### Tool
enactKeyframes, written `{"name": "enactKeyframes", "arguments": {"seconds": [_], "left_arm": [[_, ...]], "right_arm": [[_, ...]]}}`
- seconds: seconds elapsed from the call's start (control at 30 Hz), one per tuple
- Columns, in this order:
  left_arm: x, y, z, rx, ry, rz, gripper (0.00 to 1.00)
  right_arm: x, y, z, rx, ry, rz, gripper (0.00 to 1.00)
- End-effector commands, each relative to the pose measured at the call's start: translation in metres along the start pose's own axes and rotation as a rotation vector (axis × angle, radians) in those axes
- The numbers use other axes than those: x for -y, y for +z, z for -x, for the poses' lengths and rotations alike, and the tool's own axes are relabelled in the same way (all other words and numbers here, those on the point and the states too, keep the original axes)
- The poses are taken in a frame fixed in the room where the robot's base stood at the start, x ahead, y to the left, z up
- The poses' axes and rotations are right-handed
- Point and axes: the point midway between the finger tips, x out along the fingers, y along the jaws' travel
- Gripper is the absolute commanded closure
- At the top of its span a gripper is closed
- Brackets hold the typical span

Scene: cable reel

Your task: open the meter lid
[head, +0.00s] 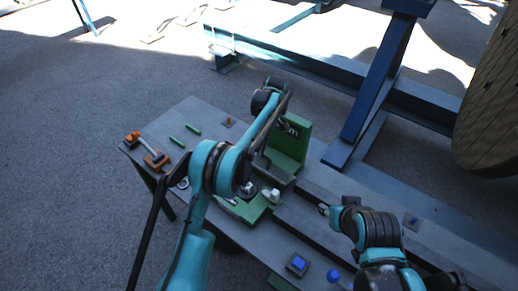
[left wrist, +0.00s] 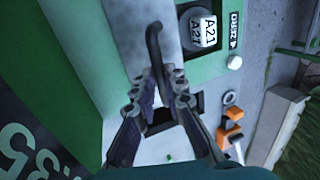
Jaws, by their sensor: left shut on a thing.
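The green meter (head: 290,142) stands on the grey table, and its green face fills much of the left wrist view (left wrist: 75,45). A pale grey plate (left wrist: 125,25), which looks like the lid, lies across the face with a dark bent handle (left wrist: 154,42) on it. My left gripper (left wrist: 163,90) has its fingers closed together at the handle's lower end. In the head view my left arm reaches over the meter and hides part of it. How far the lid is lifted cannot be told. My right gripper (head: 324,209) is low over the table, right of the meter; its jaws are too small to read.
A round knob marked A21 (left wrist: 203,30) sits beside the plate. An orange-ended tool (head: 148,150) and green rods (head: 185,136) lie on the table's left part. A blue-topped block (head: 297,264) is near the front edge. A blue steel frame (head: 375,90) and large reel (head: 488,110) stand behind.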

Motion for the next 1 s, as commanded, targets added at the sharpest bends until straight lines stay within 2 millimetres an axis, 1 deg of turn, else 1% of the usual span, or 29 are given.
{"name": "enactKeyframes", "arguments": {"seconds": [0.1,0.3,0.8,0.83,0.87,0.9,1.0], "left_arm": [[-0.0034,0.0,0.0031,-0.001,-0.037,0.0,1.0],[-0.0064,0.0002,0.0043,0.0,-0.075,0.0,1.0],[-0.0075,0.0002,0.0039,0.0,-0.086,0.0,1.0],[-0.0075,0.0002,0.0039,0.0,-0.086,0.0,0.81],[-0.0075,0.0002,0.004,0.0,-0.086,0.0,0.73],[-0.0075,0.0002,0.004,0.0,-0.086,0.0,0.68],[-0.0075,0.0002,0.004,0.0,-0.086,0.0,0.68]], "right_arm": [[0.0,-0.0034,0.0049,0.0,0.0,0.0,0.6],[0.0,-0.0055,0.0078,0.0,0.0,0.0,0.6],[0.0,-0.0058,0.0082,0.0,0.0,0.0,0.6],[0.0,-0.0058,0.0082,0.0,0.0,0.0,0.6],[0.0,-0.0058,0.0082,0.0,0.0,0.0,0.6],[0.0,-0.0058,0.0082,0.0,0.0,0.0,0.6],[0.0,-0.0058,0.0082,0.0,0.0,0.0,0.6]]}}
